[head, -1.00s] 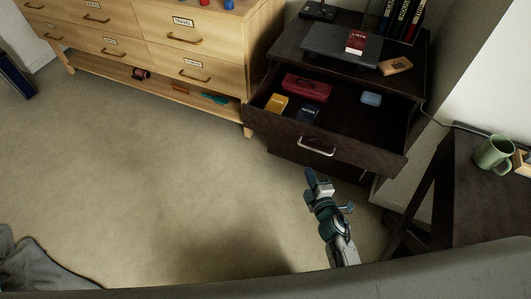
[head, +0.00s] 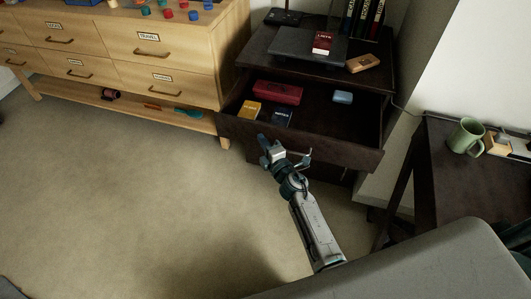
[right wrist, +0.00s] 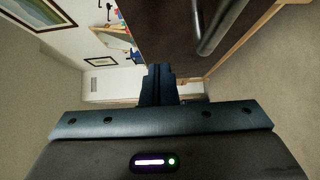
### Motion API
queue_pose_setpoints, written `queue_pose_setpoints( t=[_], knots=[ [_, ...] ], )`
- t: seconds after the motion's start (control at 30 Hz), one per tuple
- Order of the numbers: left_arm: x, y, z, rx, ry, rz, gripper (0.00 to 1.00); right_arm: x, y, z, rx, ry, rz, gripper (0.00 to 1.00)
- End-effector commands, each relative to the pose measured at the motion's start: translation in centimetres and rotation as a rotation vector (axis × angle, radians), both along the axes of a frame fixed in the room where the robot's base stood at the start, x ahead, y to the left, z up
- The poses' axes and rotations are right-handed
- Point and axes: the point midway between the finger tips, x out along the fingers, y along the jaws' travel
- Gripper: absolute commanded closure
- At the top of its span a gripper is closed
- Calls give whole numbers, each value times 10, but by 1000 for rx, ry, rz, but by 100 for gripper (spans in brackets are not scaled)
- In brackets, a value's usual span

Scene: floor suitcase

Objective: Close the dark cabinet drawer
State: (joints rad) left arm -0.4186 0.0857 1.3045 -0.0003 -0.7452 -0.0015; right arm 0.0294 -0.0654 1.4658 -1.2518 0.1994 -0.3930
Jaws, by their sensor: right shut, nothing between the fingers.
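The dark cabinet (head: 262,42) stands at the back, with its top drawer (head: 345,152) pulled out. Inside the drawer lie a red case (head: 277,92), a yellow book (head: 249,109), a dark blue book (head: 282,118) and a light blue item (head: 342,97). My right gripper (head: 266,144) is shut and empty, in front of the drawer front and left of its handle, which my gripper partly hides. In the right wrist view the shut fingers (right wrist: 158,85) show beside the dark drawer front (right wrist: 170,25), with the metal handle (right wrist: 220,25) to the right. Contact cannot be told. My left gripper is out of view.
A light wooden chest of drawers (head: 190,50) stands left of the cabinet. A laptop (head: 290,45) and a red book (head: 322,43) lie on the cabinet. The carpet at left is clear.

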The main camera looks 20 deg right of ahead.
Motion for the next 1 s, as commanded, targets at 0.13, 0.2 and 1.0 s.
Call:
queue_pose_setpoints(
  t=[0.13, 0.2, 1.0],
  knots=[
    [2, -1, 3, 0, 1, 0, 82, 11, -8, 0, 1, 0, 0, 100],
    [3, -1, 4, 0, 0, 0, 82, 14, -9, 0, 1, -1, 0, 100],
    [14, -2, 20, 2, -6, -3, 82, 57, -39, 0, -2, -2, -2, 100]
  ],
)
